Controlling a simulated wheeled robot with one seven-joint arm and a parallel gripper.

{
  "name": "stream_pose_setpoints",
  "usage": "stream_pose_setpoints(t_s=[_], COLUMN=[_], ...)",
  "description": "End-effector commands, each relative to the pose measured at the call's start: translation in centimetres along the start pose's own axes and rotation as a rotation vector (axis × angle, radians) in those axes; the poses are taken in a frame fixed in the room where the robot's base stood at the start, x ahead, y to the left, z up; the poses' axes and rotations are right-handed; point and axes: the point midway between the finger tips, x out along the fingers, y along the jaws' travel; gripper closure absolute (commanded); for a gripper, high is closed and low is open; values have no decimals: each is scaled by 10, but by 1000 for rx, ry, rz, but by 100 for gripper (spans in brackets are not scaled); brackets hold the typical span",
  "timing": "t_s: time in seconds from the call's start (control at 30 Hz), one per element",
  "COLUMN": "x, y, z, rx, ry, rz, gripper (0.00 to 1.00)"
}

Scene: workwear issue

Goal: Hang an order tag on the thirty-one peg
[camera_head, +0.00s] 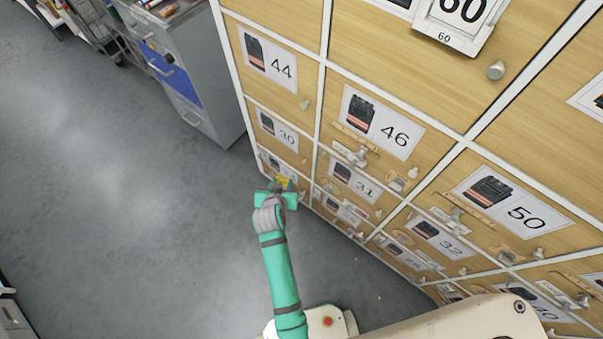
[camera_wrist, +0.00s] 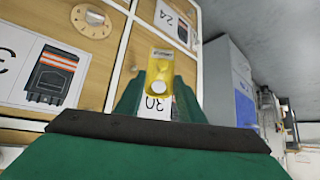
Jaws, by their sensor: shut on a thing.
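My gripper (camera_head: 277,196) is shut on a yellow order tag (camera_head: 283,181), low in front of the left column of drawers. In the wrist view the yellow tag (camera_wrist: 161,68) sticks out beyond the green fingers (camera_wrist: 158,95). It has a dark printed mark and a pale round spot. The thirty-one label (camera_head: 355,181) is on a drawer front to the right of my gripper, below the 46 drawer. Small metal and wooden fittings sit around that label, but I cannot tell which is its peg. The tag appears apart from that label.
Numbered wooden drawer fronts (camera_head: 450,45) with white frames fill the right side, with protruding knobs (camera_head: 496,70). A grey and blue cabinet (camera_head: 185,75) stands at the upper left. The grey floor (camera_head: 110,200) to the left is clear.

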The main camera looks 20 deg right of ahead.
Motion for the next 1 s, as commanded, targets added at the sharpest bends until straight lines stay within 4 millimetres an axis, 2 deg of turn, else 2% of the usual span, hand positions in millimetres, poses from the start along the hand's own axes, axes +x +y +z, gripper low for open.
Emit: stream_pose_setpoints(t_s=[0.2,0.3,0.57,1.0], x=[-17,-25,-34,-21], y=[42,54,62,73], z=[-33,-42,-49,-60], rx=[246,329,401,401], ry=[7,5,2,1], rz=[246,329,402,400], gripper=[86,86,86,86])
